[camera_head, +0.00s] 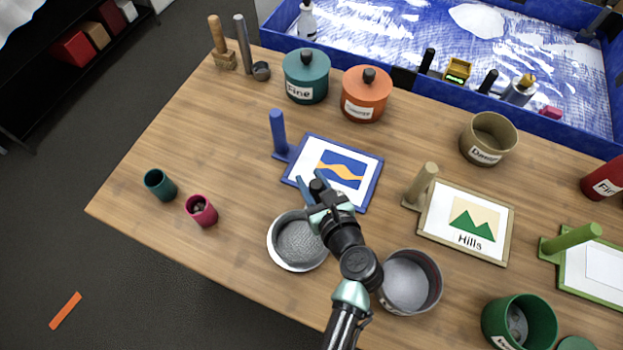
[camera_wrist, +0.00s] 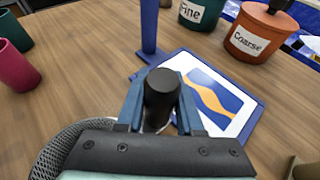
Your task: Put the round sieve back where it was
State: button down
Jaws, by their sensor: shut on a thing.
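The round sieve (camera_head: 298,242), with grey mesh and a pale rim, is at the table's front, left of my arm. Its mesh also shows at the lower left of the wrist view (camera_wrist: 62,150). My gripper (camera_head: 314,187) is just beyond the sieve, by the near left corner of the blue-framed picture board. In the wrist view, its blue fingers are shut on an upright black handle (camera_wrist: 161,92). The handle appears to be the sieve's, but my gripper hides the join. I cannot tell whether the sieve touches the table.
The blue-framed board (camera_head: 366,189) with its blue post lies close beyond my gripper. A grey-filled round container (camera_head: 437,287) stands right of my arm. Teal (camera_head: 159,185) and pink (camera_head: 201,210) cups stand left. Lidded Fine (camera_head: 306,75) and orange (camera_head: 366,94) pots stand behind.

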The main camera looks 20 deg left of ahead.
jog(key=c, duration=0.5)
grip_release()
jog(key=shift+f, duration=0.1)
jog(key=shift+c, duration=0.2)
